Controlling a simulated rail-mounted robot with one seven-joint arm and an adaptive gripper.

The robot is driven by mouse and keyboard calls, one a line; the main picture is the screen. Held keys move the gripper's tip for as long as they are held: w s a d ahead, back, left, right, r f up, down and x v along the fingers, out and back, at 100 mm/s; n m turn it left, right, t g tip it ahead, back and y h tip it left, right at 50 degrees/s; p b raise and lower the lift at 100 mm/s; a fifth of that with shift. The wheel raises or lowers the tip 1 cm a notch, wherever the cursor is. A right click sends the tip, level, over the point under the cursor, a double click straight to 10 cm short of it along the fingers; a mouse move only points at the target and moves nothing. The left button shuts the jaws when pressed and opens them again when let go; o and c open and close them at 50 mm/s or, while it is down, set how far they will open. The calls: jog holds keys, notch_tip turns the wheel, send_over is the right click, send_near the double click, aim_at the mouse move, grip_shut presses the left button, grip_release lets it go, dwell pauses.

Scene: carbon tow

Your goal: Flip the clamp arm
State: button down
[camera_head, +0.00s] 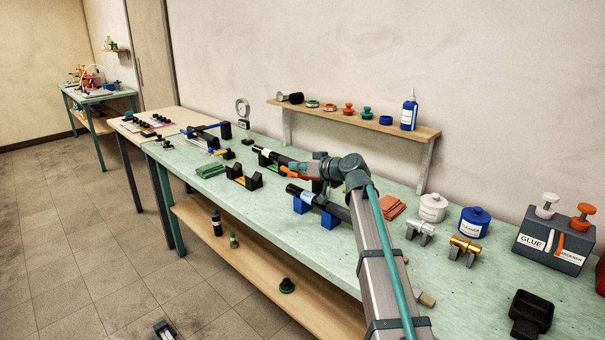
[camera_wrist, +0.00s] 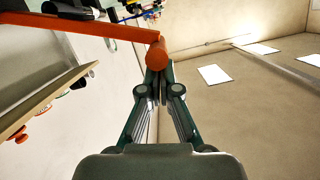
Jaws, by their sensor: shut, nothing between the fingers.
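The orange clamp arm (camera_wrist: 80,28) runs across the upper left of the wrist view and ends in a rounded orange tip (camera_wrist: 157,53). It also shows in the head view as a small orange bar (camera_head: 299,173) beside a black tube (camera_head: 277,158) with a white label. My gripper (camera_wrist: 160,78) is shut and empty. Its fingertips are right at the rounded tip, which overlaps them in the wrist view; I cannot tell whether they touch. In the head view my gripper is small and partly hidden among the clamp parts and my wrist.
The green bench (camera_head: 458,268) also holds a black tube on blue supports (camera_head: 329,221), a black cradle (camera_head: 244,182), terracotta blocks (camera_head: 392,207), a white jar (camera_head: 433,207) and a glue dispenser (camera_head: 553,245). A wall shelf (camera_head: 350,120) with small parts is behind.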

notch_tip(320, 180, down, 7)
jog(key=s+a+n+b, duration=0.2)
jog(key=b, duration=0.6)
jog(key=shift+a+n+t+h, duration=0.15)
jog(key=shift+n+t+h, duration=0.25)
jog(key=shift+s+f, duration=0.15)
jog(key=shift+f, duration=0.05)
jog(key=s+d+r+p, duration=0.1)
jog(key=s+d+r, duration=0.5)
jog(key=s, duration=0.1)
jog(key=shift+s+r+p, duration=0.3)
jog(key=shift+s, duration=0.1)
jog(key=shift+a, duration=0.1)
